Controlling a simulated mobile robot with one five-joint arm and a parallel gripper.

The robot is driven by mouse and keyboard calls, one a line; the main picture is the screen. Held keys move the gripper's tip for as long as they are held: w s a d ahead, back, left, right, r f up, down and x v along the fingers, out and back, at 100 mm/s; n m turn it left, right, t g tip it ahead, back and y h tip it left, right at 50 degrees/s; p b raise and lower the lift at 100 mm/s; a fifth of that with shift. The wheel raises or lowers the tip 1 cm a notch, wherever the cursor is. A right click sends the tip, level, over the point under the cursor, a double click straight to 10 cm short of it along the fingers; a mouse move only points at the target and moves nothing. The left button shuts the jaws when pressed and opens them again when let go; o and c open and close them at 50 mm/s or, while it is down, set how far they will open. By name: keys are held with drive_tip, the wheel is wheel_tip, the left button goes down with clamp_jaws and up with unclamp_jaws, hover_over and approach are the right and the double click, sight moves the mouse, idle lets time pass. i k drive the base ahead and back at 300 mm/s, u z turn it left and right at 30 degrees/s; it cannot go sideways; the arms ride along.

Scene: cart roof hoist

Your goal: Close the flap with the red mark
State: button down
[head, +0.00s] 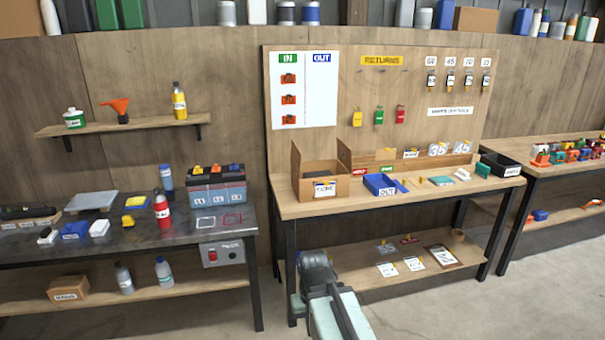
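A small red mark (360,171) and a green mark (388,169) show low behind the blue tray on the middle bench. I cannot tell which surface the red mark is on. A brown open box (302,187) with a white label stands left of the blue tray. A thin upright panel (344,154) stands at its back right; I cannot tell whether it is a flap of this box. My arm's dark grey end (316,271) is low in front of the middle bench, below its top and apart from the box. Its fingertips are not clear, and no held thing shows.
The blue tray (384,184) and several small items lie on the middle bench (420,203). A black bin (499,165) is at its right end. The left bench (130,244) holds a battery, bottles and tools. Concrete floor (540,290) is clear at the right.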

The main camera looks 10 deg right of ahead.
sight(296, 159)
drive_tip(key=u, duration=0.1)
drive_tip(key=i, duration=0.4)
drive_tip(key=u, duration=0.6)
drive_tip(key=i, duration=1.15)
drive_tip(key=u, duration=0.95)
drive_tip(key=k, duration=0.75)
drive_tip(key=u, duration=0.15)
drive_tip(key=i, duration=0.85)
drive_tip(key=z, duration=0.1)
